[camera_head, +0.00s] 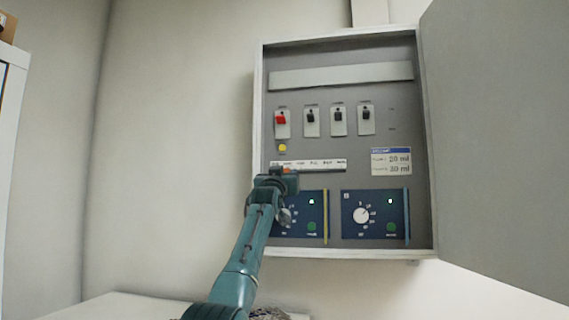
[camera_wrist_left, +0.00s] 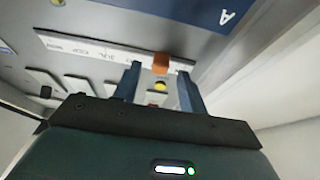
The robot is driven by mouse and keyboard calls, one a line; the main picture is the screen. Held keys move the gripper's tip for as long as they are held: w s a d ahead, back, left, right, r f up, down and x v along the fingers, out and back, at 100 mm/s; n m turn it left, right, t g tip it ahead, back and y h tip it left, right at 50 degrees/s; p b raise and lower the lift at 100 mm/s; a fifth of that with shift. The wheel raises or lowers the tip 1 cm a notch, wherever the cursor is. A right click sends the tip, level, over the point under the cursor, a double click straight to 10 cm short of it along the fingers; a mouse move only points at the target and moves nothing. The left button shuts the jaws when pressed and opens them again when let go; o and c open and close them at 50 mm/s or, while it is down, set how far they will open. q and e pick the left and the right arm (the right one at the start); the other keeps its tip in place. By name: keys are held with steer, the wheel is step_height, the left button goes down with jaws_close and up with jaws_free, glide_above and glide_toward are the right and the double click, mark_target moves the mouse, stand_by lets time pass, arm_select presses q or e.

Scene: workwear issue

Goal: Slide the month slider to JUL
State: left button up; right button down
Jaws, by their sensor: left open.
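The month slider is a white strip (camera_head: 325,164) with small printed labels, fixed inside an open wall cabinet. Its orange knob (camera_head: 286,170) shows near the strip's left part, just above my left gripper (camera_head: 277,179). In the left wrist view the strip (camera_wrist_left: 75,47) runs across the upper part, and a label reading JUL (camera_wrist_left: 107,55) lies left of the orange knob (camera_wrist_left: 160,64). My left gripper (camera_wrist_left: 160,78) is open, with one blue finger on each side of the knob. I cannot tell whether a finger touches it. My right gripper is not in view.
A red switch (camera_head: 281,118) and several black switches (camera_head: 338,116) sit above the strip. A yellow button (camera_head: 282,148) is close above it. Blue dial panels (camera_head: 375,214) are below. The cabinet door (camera_head: 495,130) stands open at right.

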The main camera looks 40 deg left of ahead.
arm_select(q)
steer(key=shift+w+a+r+p, duration=0.3)
steer(key=shift+w+p, duration=0.2)
steer(key=shift+w, duration=0.1)
steer(key=shift+c, duration=0.3)
jaws_close()
